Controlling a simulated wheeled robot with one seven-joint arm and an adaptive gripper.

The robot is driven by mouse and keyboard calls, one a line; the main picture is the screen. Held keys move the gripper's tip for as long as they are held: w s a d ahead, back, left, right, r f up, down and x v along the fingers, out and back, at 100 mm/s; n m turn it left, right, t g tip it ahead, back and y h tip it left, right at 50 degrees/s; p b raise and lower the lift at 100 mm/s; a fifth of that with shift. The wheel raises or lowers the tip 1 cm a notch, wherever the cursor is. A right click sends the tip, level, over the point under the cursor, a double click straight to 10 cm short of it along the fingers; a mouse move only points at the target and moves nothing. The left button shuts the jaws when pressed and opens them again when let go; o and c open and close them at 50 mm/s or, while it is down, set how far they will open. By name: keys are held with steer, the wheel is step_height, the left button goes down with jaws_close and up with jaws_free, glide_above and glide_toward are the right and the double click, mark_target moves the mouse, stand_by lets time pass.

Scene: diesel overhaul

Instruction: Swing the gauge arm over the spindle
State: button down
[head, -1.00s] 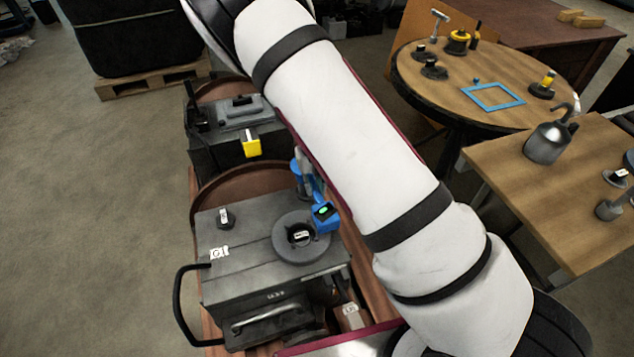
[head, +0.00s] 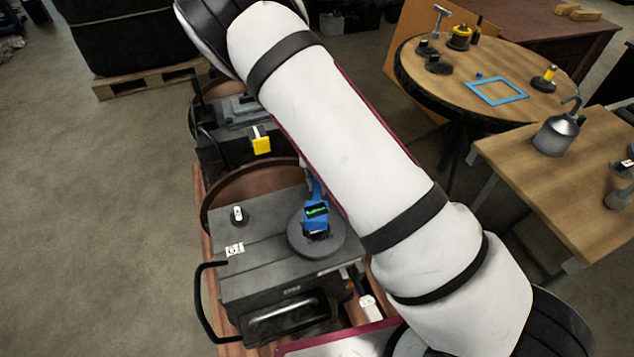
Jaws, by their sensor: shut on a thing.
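The gauge arm's blue head (head: 316,212) has a dark screen with green marks. In the head view it overlaps the hub at the middle of the round grey disc (head: 330,245), which looks like the spindle. The height gap between head and hub cannot be told. A blue part (head: 314,187) runs from the head up behind my white arm link. The disc sits on top of a dark grey machine block (head: 265,262). My gripper is hidden, as my arm crosses the view and leaves at the top.
A black bar handle (head: 203,305) sticks out left of the block. A second dark unit with a yellow tag (head: 261,142) stands behind. A round table (head: 440,85) and a wooden bench (head: 520,165) with an oil can (head: 556,134) stand at right.

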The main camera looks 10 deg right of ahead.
steer(key=shift+a, duration=0.1)
steer(key=c, duration=1.5)
jaws_free()
step_height(320, 180, up, 12)
